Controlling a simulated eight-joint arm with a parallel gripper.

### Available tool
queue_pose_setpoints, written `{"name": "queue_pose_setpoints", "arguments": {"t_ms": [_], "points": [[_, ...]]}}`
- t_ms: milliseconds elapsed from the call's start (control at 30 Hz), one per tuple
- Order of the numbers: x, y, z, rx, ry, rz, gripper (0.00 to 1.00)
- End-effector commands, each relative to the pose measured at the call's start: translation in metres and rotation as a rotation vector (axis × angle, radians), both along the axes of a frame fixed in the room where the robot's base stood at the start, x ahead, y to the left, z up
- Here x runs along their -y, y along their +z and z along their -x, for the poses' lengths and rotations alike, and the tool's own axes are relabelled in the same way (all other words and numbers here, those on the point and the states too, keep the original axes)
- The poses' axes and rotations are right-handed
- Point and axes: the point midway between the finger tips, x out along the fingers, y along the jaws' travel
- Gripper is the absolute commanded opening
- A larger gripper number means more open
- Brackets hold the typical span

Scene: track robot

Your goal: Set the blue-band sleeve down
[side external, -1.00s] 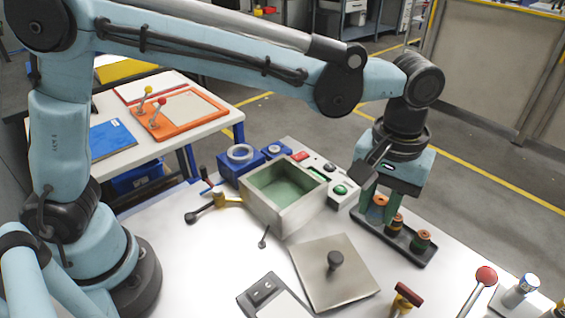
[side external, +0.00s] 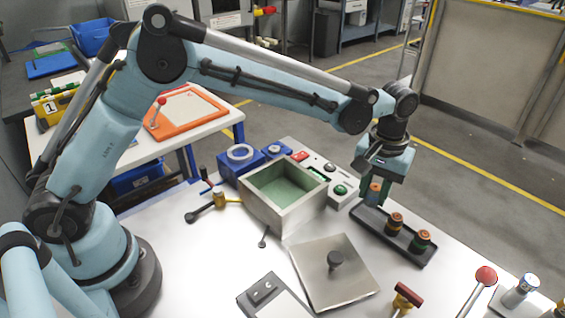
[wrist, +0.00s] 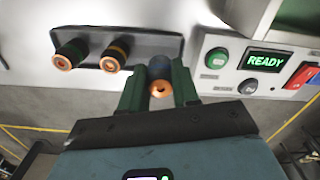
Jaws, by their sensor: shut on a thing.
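The blue-band sleeve (side external: 374,193) is upright between the fingers of my gripper (side external: 375,190). It has a copper-coloured top and a dark blue body, seen in the wrist view (wrist: 160,72). My gripper (wrist: 160,88) is shut on it there, a finger on each side. The sleeve is at the far left end of the dark tray (side external: 408,247) in the side view. Whether its base touches the tray is hard to tell.
Two other sleeves stand in the tray: an orange-band one (side external: 394,224) and a green-band one (side external: 421,242). A grey box with a green interior (side external: 283,212) and a button panel (side external: 335,176) are to the left. A square lid with a knob (side external: 335,275) lies in front.

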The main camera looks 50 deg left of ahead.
Motion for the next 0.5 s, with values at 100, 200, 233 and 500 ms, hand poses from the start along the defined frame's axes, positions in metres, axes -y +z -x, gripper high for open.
{"name": "queue_pose_setpoints", "arguments": {"t_ms": [100,200,233,500], "points": [[0.000,-0.018,0.000,0.000,0.000,0.000,0.00],[0.000,-0.029,0.000,0.000,0.000,0.000,0.00],[0.000,-0.031,0.000,0.000,0.000,0.000,0.00],[0.000,-0.034,0.001,0.000,0.000,0.000,0.00]]}}
